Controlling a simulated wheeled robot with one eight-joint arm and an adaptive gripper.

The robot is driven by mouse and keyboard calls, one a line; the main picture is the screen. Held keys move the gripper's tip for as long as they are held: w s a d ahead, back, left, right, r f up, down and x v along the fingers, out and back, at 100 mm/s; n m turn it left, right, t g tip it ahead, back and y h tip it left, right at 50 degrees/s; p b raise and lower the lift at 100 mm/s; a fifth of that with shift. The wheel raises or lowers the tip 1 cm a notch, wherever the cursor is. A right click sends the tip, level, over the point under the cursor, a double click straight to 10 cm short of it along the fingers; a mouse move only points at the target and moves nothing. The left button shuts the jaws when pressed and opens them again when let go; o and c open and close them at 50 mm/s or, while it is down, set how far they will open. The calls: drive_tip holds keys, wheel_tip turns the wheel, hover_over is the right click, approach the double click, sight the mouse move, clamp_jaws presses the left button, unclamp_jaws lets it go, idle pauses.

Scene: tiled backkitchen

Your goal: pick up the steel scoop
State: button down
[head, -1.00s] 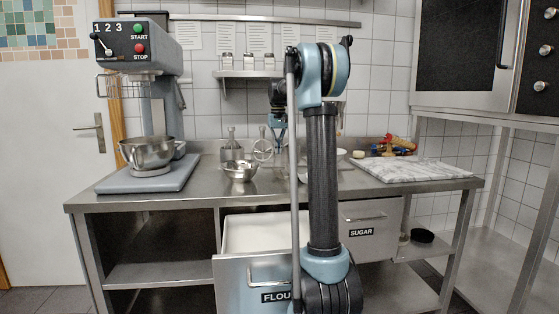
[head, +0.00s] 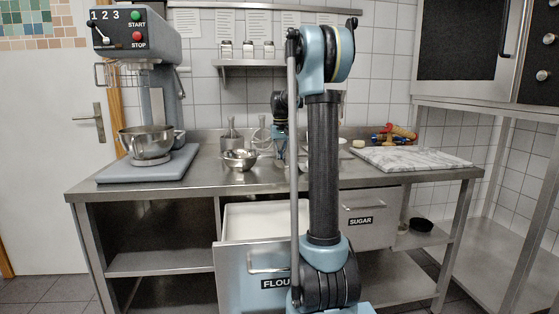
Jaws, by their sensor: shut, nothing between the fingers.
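I cannot clearly pick out the steel scoop. A small shiny thing (head: 303,167) shows on the worktop beside my upright arm, partly hidden by it, and I cannot tell what it is. My gripper (head: 280,161) points down just above the steel worktop (head: 205,178), right of the steel bowl (head: 240,160). It is small and partly behind my arm. Its fingers are shut with nothing visible between them.
A mixer (head: 140,40) with its bowl stands left. A marble board (head: 412,159) lies right. The flour drawer (head: 245,275) is pulled open below the worktop.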

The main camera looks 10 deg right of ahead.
sight(285, 163)
drive_tip(key=shift+s, duration=0.2)
drive_tip(key=s, duration=1.1)
drive_tip(key=shift+s, duration=0.25)
